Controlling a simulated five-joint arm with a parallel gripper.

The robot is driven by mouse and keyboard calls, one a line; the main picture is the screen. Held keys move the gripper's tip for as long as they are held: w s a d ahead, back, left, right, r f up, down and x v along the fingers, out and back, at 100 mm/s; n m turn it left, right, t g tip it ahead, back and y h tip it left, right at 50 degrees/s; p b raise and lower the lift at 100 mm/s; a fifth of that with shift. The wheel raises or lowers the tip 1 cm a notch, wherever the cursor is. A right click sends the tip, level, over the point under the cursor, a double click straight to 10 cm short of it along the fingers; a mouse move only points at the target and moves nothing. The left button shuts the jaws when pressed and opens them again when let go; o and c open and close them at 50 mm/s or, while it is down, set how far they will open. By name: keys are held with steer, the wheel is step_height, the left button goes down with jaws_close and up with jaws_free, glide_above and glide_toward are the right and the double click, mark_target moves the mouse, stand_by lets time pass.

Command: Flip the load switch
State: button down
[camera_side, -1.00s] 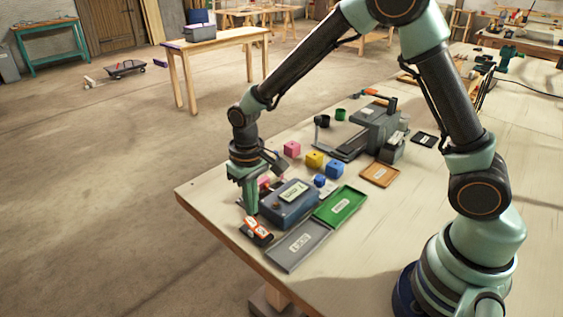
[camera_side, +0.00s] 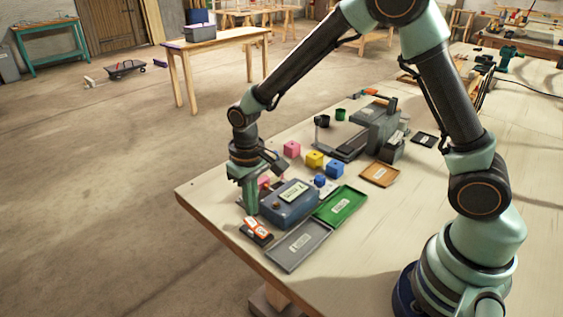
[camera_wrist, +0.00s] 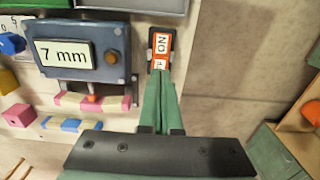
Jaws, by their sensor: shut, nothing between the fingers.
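The load switch (camera_side: 257,230) is an orange and white rocker on a black base near the table's front-left edge. It also shows in the wrist view (camera_wrist: 160,45), with "ON" lettering, at the tips of my fingers. My gripper (camera_side: 250,211) points down, shut and empty, just behind the switch and beside the left end of the blue-grey box. In the wrist view my shut fingers (camera_wrist: 161,78) reach the switch's near end and hide part of it. I cannot tell whether they touch it or which way the rocker is tilted.
Pink (camera_side: 292,149), yellow (camera_side: 314,160) and blue (camera_side: 335,169) blocks stand behind. The table edge is close to the switch.

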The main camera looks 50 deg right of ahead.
mark_target(253, 223)
steer(key=shift+f, duration=1.75)
stand_by(1.2)
steer(key=shift+r, duration=3.55)
steer(key=shift+r, duration=0.1)
steer(key=s+d+r+t, duration=0.2)
steer(key=s+d+r, duration=0.3)
steer(key=s+r, duration=0.1)
steer(key=s+d+r+t, duration=0.3)
steer(key=s+r, duration=0.3)
steer(key=r, duration=0.3)
steer(key=shift+d+t, duration=0.3)
steer(key=shift+d, duration=0.6)
